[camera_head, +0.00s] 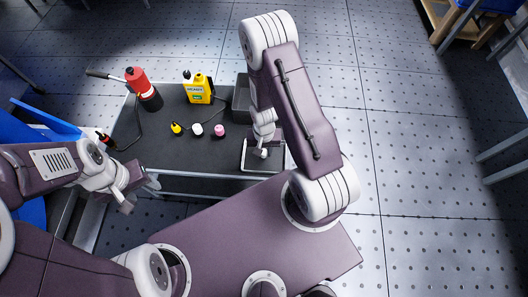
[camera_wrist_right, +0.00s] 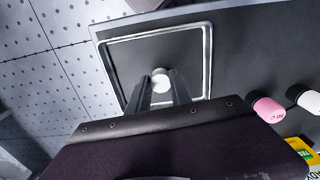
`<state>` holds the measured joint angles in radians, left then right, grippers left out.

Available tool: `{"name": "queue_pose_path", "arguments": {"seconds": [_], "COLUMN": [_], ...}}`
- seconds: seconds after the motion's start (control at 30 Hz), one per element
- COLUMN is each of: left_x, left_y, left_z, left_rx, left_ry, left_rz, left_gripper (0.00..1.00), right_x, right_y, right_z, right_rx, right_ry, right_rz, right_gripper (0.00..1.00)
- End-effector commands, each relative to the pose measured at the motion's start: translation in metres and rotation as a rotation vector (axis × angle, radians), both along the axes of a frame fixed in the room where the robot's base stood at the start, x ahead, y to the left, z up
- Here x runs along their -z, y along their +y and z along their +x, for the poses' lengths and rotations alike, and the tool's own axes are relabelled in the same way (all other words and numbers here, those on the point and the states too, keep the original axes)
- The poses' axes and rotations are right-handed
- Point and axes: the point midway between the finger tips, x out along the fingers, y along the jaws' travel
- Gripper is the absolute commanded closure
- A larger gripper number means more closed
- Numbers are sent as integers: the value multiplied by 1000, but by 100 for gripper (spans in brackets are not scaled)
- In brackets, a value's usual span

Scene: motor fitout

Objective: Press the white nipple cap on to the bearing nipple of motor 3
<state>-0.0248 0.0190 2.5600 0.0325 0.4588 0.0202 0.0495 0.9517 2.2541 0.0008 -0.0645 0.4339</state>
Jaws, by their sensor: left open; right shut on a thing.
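My right gripper (camera_wrist_right: 160,90) is shut on a small white round piece (camera_wrist_right: 160,74), which looks like the white nipple cap. It holds the piece over a shallow, light-rimmed tray (camera_wrist_right: 207,50). In the head view my right gripper (camera_head: 264,150) is over the same tray (camera_head: 246,165) at the front right of the cart. I cannot tell the gap between the piece and the tray floor. My left gripper (camera_head: 127,203) is open and empty, left of the cart's front edge. Neither motor 3 nor its bearing nipple can be made out in these views.
On the dark cart top (camera_head: 165,150) stand a red tool with a handle (camera_head: 137,80), a yellow device (camera_head: 199,90), a grey bin (camera_head: 241,104), and small yellow (camera_head: 176,128), white (camera_head: 196,129) and pink (camera_head: 219,131) containers. A blue object (camera_head: 40,120) is at left.

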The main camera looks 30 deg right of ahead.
Motion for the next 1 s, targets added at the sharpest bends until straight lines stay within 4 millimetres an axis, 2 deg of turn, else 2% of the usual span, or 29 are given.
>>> {"name": "queue_pose_path", "arguments": {"seconds": [0.13, 0.33, 0.4, 0.47, 0.7, 0.8, 1.0], "left_x": [-9, -11, -39, -54, -107, -122, -134], "left_y": [0, 0, 0, 0, 0, 0, 0], "left_z": [0, 0, 0, 0, 0, 0, 0], "left_rx": [0, 0, 0, 0, 0, 0, 0], "left_ry": [0, 0, 1, -1, 0, 0, 0], "left_rz": [0, 0, 0, 0, 0, 0, 0], "left_gripper": [47, 47, 47, 47, 47, 47, 47], "right_x": [-32, -56, -73, -80, -92, -95, -97], "right_y": [0, 14, 18, 21, 27, 31, 34], "right_z": [1, -46, -59, -69, -89, -99, -111], "right_rx": [0, -2, -3, -2, -2, -3, -1], "right_ry": [-4, 2, 9, 9, 7, 7, 2], "right_rz": [0, 0, 0, -1, -1, -1, 0], "right_gripper": [100, 100, 100, 100, 100, 100, 100]}}
